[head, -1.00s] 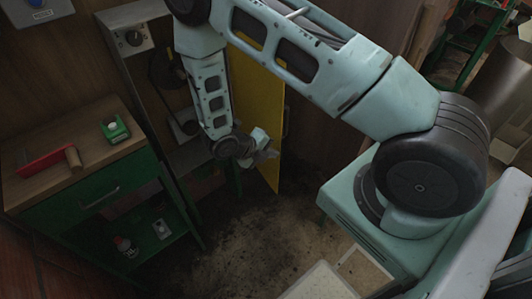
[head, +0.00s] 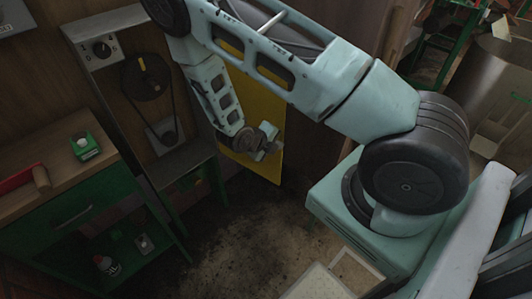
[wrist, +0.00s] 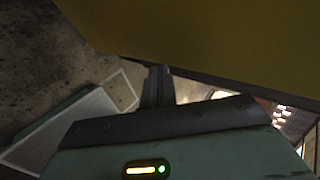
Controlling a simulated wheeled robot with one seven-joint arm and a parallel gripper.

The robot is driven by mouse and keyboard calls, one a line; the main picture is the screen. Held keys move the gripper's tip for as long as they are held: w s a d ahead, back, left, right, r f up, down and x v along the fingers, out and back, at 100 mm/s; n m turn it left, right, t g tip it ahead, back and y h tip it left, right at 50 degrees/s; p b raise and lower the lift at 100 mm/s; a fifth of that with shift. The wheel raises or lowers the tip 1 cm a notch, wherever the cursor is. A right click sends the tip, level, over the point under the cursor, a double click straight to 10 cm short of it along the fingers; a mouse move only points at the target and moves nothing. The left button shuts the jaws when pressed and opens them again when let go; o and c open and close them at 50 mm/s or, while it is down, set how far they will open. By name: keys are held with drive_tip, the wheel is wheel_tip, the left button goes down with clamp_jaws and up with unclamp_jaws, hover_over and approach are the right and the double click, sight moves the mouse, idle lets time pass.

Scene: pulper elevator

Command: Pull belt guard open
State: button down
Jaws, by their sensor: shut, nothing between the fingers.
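The belt guard (head: 258,168) is a yellow panel that stands swung out from the machine cabinet (head: 95,60). The belt and the dark pulley (head: 148,78) behind it are exposed. My gripper (head: 275,147) is in front of the guard's face, near its right edge, and my forearm hides part of the panel. In the wrist view the guard (wrist: 210,40) fills the top, and my gripper's fingers (wrist: 157,85) are together just below its lower edge, holding nothing. I cannot tell whether they touch the guard.
A green workbench (head: 75,215) with a wooden top stands at the left, with a red-bladed tool (head: 22,182) and a green box (head: 85,146) on it. A metal drum (head: 495,85) is at the far right. The stained floor (head: 245,235) below the guard is clear.

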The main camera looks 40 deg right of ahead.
drive_tip(key=shift+w+d, duration=0.2)
drive_tip(key=shift+d, duration=1.25)
drive_tip(key=s+a+r, duration=0.4)
drive_tip(key=a+r, duration=0.3)
drive_tip(key=a, duration=0.3)
drive_tip(key=shift+a, duration=0.35)
